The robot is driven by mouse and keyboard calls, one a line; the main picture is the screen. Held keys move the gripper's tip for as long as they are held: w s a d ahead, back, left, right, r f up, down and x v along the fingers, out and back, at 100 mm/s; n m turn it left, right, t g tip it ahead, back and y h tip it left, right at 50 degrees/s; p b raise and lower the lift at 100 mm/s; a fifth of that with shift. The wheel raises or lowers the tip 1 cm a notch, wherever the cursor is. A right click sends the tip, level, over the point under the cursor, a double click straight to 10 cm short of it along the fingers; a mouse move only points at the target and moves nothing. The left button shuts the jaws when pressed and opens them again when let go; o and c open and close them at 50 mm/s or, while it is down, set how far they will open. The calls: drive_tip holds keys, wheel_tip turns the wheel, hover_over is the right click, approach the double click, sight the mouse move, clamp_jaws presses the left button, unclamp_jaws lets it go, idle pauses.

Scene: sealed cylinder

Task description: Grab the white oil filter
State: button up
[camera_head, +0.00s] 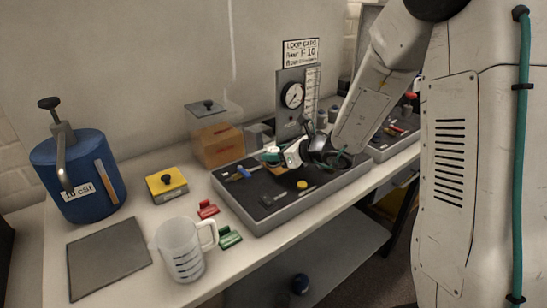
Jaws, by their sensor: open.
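My arm reaches down from the upper right over a grey tray with a dark floor (240,203). My gripper (271,156) is at the arm's end, low over the back middle of the tray. It is open, but small and partly covered by the white and black wrist parts, so its fingers are hard to make out. I cannot clearly pick out a white oil filter. It may be hidden by my wrist or be too small to tell from it. No object shows clearly between the fingers.
A gauge panel (292,96) stands behind the tray, with an orange-brown box (217,146) to its left. A blue canister (80,180) stands far left.

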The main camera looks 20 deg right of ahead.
drive_tip(key=shift+w+a+f, duration=0.15)
drive_tip(key=shift+w+a, duration=0.1)
drive_tip(key=shift+w, duration=0.1)
drive_tip(key=c, duration=0.7)
drive_tip(key=shift+c, duration=0.2)
